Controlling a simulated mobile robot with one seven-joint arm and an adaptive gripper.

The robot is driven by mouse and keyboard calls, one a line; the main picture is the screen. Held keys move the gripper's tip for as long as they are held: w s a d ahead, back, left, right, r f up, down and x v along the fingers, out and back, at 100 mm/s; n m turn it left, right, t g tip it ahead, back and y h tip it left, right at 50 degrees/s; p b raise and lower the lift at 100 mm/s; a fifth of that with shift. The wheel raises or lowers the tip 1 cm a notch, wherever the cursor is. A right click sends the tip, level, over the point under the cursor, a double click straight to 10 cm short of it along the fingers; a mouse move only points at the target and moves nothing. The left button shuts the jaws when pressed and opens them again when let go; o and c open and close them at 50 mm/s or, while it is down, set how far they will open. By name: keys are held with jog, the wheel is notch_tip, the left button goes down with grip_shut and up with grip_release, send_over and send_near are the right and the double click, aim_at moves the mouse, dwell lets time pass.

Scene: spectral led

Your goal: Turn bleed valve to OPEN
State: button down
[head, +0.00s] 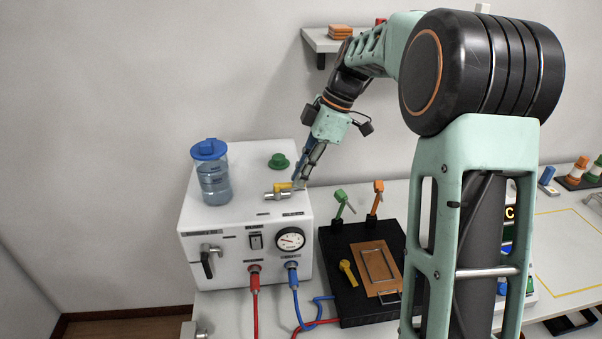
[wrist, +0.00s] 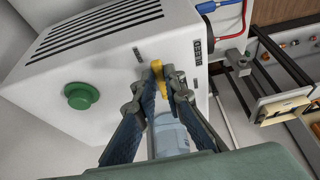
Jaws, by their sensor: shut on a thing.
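The bleed valve is a small metal fitting (head: 275,195) with a yellow lever (head: 284,186), on top of the white unit (head: 222,218) near its right edge. My gripper (head: 299,182) reaches down to it from the upper right. In the wrist view the gripper's fingertips (wrist: 167,78) are closed on the yellow lever (wrist: 157,69), one on each side. The "BLEED" label (wrist: 198,52) shows beside the lever. The fingers and wrist hide part of the valve, so I cannot read the lever's exact angle against its marks.
A blue-capped reservoir (head: 214,178) stands left of the valve, and a green knob (head: 278,161) sits behind it. A gauge (head: 290,239) and hoses are on the front. A black plate (head: 344,258) with green and orange clamps stands to the right.

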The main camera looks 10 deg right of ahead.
jog(key=shift+w, duration=0.1)
dwell(0.3)
jog(key=c, duration=2)
grip_release()
jog(key=v, duration=1.2)
jog(key=shift+r, duration=0.1)
